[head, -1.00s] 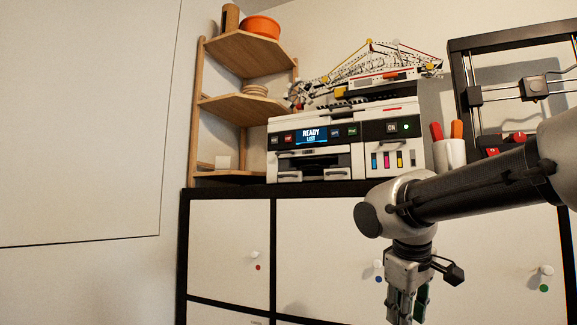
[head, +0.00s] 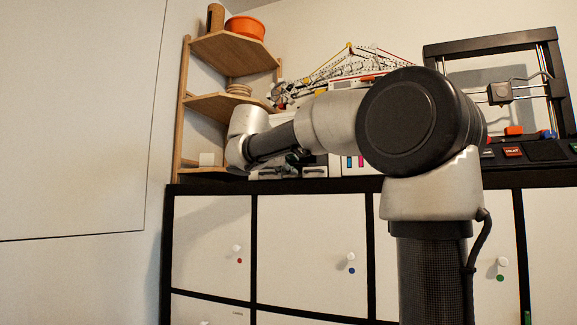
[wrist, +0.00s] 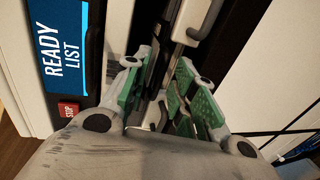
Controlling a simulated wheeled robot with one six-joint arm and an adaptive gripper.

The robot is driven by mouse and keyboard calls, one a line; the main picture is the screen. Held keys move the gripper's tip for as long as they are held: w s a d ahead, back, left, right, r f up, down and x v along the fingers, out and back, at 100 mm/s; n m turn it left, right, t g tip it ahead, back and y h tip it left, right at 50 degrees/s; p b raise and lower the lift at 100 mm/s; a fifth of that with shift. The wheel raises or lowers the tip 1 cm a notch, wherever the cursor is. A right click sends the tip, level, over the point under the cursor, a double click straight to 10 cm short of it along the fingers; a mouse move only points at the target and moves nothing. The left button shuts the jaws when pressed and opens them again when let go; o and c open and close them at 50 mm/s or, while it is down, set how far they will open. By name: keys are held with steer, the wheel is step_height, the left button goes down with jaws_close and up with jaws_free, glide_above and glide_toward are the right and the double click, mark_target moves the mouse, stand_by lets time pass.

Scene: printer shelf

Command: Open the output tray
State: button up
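The printer (head: 335,171) stands on the cabinet, mostly hidden behind my arm in the head view. Two light handles show low on its front, a left one (head: 265,172) and a right one (head: 314,171). I cannot tell for sure which belongs to the output tray. My gripper (wrist: 163,92) is at the printer front, its green-padded fingers apart. In the sideways wrist view, the right handle (wrist: 203,18) lies beyond the fingers. A pale piece, perhaps the left handle, shows between them; contact is unclear. The READY LIST display (wrist: 60,50) is beside the fingers.
The black-framed white cabinet (head: 300,190) supports the printer. A crane model (head: 350,62) sits on top of the printer. A black-framed 3D printer (head: 500,90) is to the right.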

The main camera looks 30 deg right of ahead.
steer(key=shift+w+d, duration=0.2)
steer(key=shift+d, duration=0.15)
